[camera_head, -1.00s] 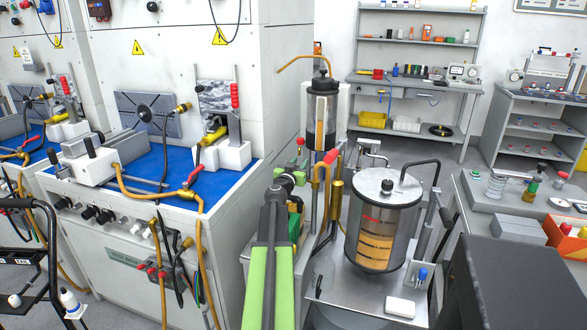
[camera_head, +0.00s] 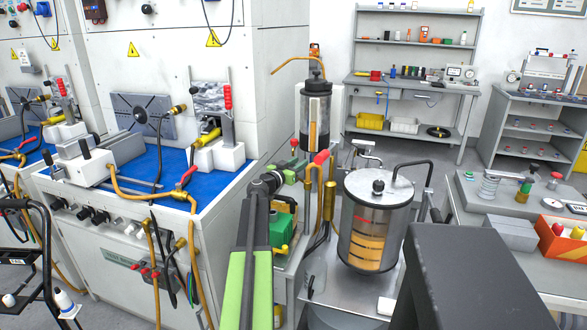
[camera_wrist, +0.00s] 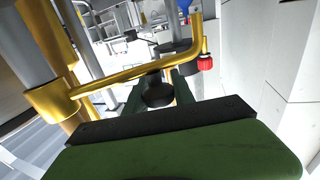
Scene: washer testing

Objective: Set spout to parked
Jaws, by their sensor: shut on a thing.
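In the wrist view a brass pipe (camera_wrist: 110,84) runs from a brass collar (camera_wrist: 48,103) on a post and bends up at its right end. A red ribbed cap (camera_wrist: 205,63) hangs there; I take this pipe to be the spout. A black knob (camera_wrist: 158,95) sits just below the pipe. My gripper (camera_head: 272,181) is shut, with its dark fingers at either side of the knob in the wrist view. Its exact contact is partly hidden. In the head view my gripper is left of a brass pipe and a red part (camera_head: 321,157), in front of the tall steel canister (camera_head: 313,118).
A steel drum (camera_head: 375,222) with a bent dark tube stands right of my arm. A green box (camera_head: 283,228) lies close beside the gripper. The white test bench (camera_head: 110,250) with a blue top is at left. A shelf unit (camera_head: 418,42) stands behind.

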